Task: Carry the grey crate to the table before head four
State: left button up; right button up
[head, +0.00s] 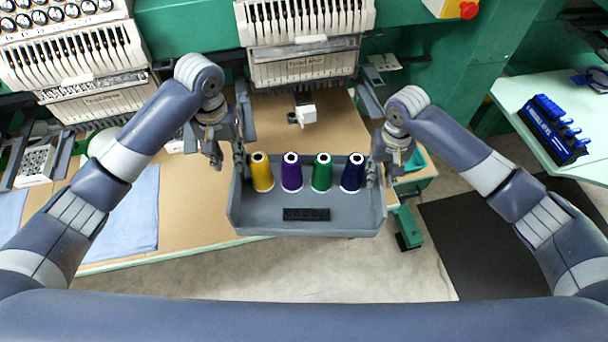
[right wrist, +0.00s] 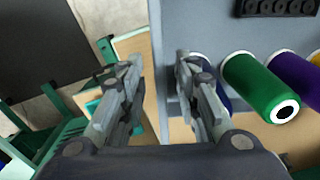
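The grey crate (head: 250,212) is in the middle of the head view, level or nearly so. It holds a yellow cone (head: 262,172), a purple cone (head: 291,172), a green cone (head: 322,172) and a navy cone (head: 352,172), upright in a row, and a black studded block (head: 306,214). My left gripper (head: 241,160) is at the crate's left wall and my right gripper (head: 374,172) at its right wall. In the right wrist view the fingers (right wrist: 160,62) straddle that wall. The left fingertips are partly hidden. The tan table (head: 190,215) lies beneath the crate's far part.
A sewing head (head: 303,65) with a white needle part (head: 304,108) stands behind the crate. Blue cloth (head: 125,215) lies on the table at left. A dark mat (head: 490,245) covers floor at right. A side table (head: 520,98) carries a blue rack (head: 552,130).

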notch_tip(320, 180, up, 6)
jog(key=shift+r, duration=0.2)
jog(key=shift+f, duration=0.1)
dwell(0.5)
